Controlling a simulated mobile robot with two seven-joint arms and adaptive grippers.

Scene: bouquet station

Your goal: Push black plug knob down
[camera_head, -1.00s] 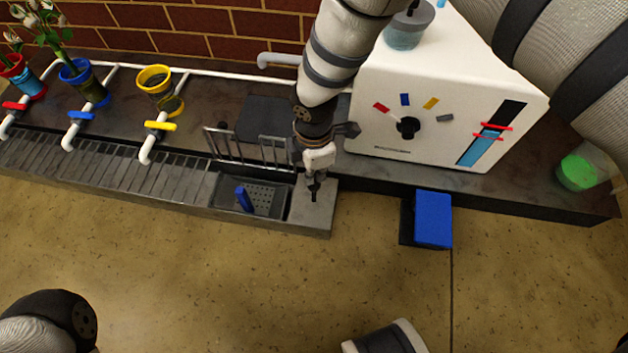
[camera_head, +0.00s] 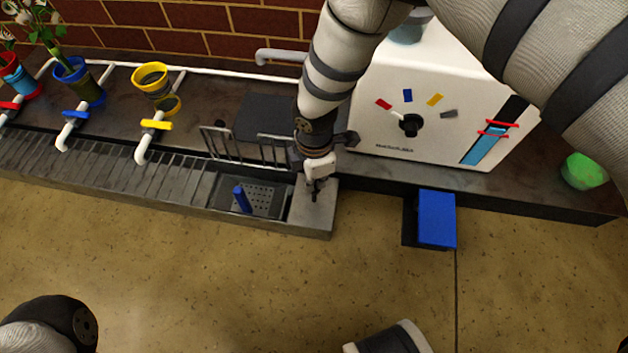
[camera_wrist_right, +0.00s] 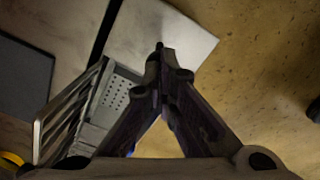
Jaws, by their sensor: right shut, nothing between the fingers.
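My right gripper (camera_head: 315,192) is shut and points down over the pale grey slab (camera_head: 312,217) at the right end of the sink. In the right wrist view its dark fingers meet at the tips (camera_wrist_right: 159,62), in front of the same slab (camera_wrist_right: 185,35). The black plug knob cannot be told apart from the dark fingertips; it may be hidden at or under them. I cannot tell whether the tips touch anything. The sink basin (camera_head: 275,202), with a perforated floor and a blue upright piece (camera_head: 242,198), is just left of the gripper. My left gripper is out of view.
A metal rack (camera_head: 245,150) stands behind the basin. A white machine (camera_head: 440,130) with a dial and blue gauge is at right, with a blue block (camera_head: 436,219) below it. A yellow-rimmed pot (camera_head: 151,79) and flower vases stand at left. Open floor lies in front.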

